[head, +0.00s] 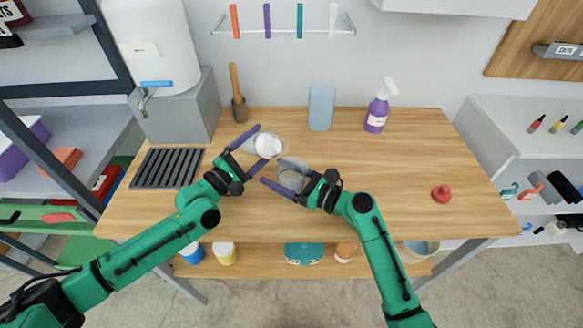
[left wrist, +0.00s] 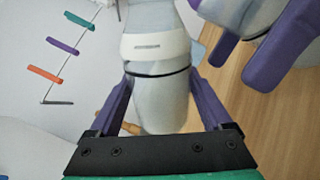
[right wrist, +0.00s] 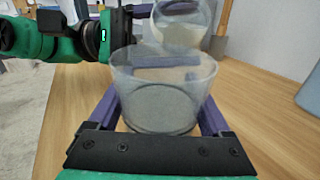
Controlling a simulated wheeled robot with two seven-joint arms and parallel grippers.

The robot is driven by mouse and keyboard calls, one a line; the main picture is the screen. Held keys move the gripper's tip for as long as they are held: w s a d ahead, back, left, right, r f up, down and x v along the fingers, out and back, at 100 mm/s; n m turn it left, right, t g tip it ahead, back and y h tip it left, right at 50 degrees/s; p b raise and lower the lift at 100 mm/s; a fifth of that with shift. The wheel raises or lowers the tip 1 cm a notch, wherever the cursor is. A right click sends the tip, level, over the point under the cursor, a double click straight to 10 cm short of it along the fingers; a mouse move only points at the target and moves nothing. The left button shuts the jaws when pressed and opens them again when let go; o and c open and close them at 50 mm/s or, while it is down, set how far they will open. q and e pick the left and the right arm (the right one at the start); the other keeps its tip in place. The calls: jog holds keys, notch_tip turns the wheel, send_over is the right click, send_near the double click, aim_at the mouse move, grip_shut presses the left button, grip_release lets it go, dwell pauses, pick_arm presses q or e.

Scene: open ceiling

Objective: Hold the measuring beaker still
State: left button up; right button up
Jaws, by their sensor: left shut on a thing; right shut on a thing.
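A clear measuring beaker (head: 292,172) is held low over the table by my right gripper (head: 271,172), which is shut around its sides. In the right wrist view the beaker (right wrist: 163,95) stands upright between the fingers, its round rim open upward. My left gripper (head: 263,145) is shut on a clear cup with white contents (head: 268,146), just behind and left of the beaker. In the right wrist view this cup (right wrist: 182,30) is tilted over the beaker's far rim. It fills the middle of the left wrist view (left wrist: 157,95). Whether anything is flowing is not clear.
The wooden table (head: 390,180) is mostly clear on the right, with a red knob-like object (head: 441,193). A blue container (head: 321,108) and a purple spray bottle (head: 376,112) stand at the back. A dark grate (head: 167,168) and a dispenser tank (head: 153,45) are on the left.

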aim_at(260, 133)
pick_arm(q)
jog(key=shift+w+m, duration=0.1)
jog(key=shift+m, duration=0.3)
jog(key=shift+w+a+r+m+h, duration=0.15)
jog(key=shift+r+m+h, duration=0.15)
jog(key=shift+r+m, duration=0.6)
dwell(0.6)
jog(key=shift+s+d+r+m+g, duration=0.2)
jog(key=shift+r+m, duration=0.1)
jog(key=shift+m, duration=0.25)
jog(key=shift+s+d+r+m+g, duration=0.15)
jog(key=shift+r+m, duration=0.15)
jog(key=shift+m, duration=0.25)
dwell(0.6)
jog(key=shift+r+m+h, duration=0.4)
jog(key=shift+r+m, duration=0.3)
jog(key=shift+m, duration=0.3)
dwell(1.6)
